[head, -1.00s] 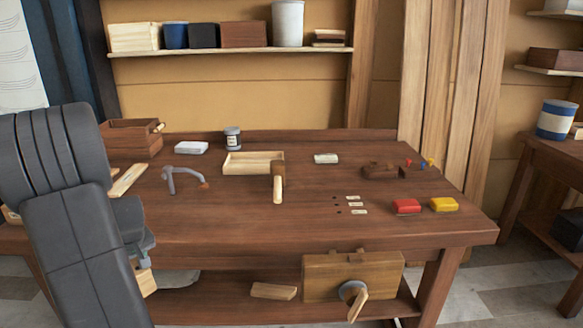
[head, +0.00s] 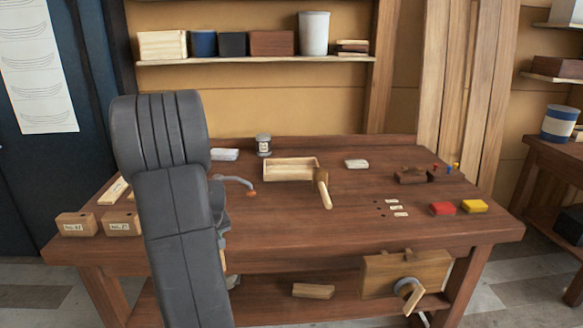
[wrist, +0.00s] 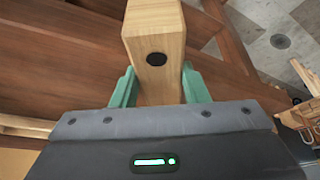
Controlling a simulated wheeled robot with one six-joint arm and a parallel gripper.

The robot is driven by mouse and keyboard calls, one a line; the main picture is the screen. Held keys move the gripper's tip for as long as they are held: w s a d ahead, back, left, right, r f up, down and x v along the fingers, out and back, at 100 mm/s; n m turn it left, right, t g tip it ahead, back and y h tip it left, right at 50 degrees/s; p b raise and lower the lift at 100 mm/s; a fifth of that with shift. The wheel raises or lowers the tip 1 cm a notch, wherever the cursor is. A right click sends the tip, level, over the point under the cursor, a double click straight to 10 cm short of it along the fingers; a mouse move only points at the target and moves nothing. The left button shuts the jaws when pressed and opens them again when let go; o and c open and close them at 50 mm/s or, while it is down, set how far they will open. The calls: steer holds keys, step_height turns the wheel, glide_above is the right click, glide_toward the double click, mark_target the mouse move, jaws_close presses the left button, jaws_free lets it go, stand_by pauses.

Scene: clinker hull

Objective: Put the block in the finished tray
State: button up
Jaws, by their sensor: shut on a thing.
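A pale wooden block (wrist: 160,35) with a dark round spot on its face is in my gripper (wrist: 157,84) in the wrist view. The green fingers are shut on its two sides. In the head view my own arm hides the gripper and nearly all of the block, in front of the bench's left part. A shallow pale wooden tray (head: 291,178) lies on the bench toward the back middle. Its visible inside looks empty. I see no label naming it the finished tray.
Two small labelled boxes (head: 76,224) stand at the bench's left front. A jar (head: 263,145) stands behind the tray. The bench's middle front is clear.

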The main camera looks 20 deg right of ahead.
steer(key=w+d+r+m+h, duration=0.15)
steer(key=w+d, duration=0.25)
steer(key=d, duration=0.5)
steer(key=w+d+r+m, duration=0.1)
steer(key=w+d+r, duration=0.25)
steer(key=d, duration=0.55)
steer(key=w+d+r+m, duration=0.15)
steer(key=w+d, duration=0.25)
steer(key=d, duration=0.6)
steer(key=s+d+r+m+h, duration=0.1)
steer(key=d+r+m, duration=0.1)
steer(key=d, duration=1)
steer(key=shift+r, duration=0.1)
steer(key=shift+d, duration=0.1)
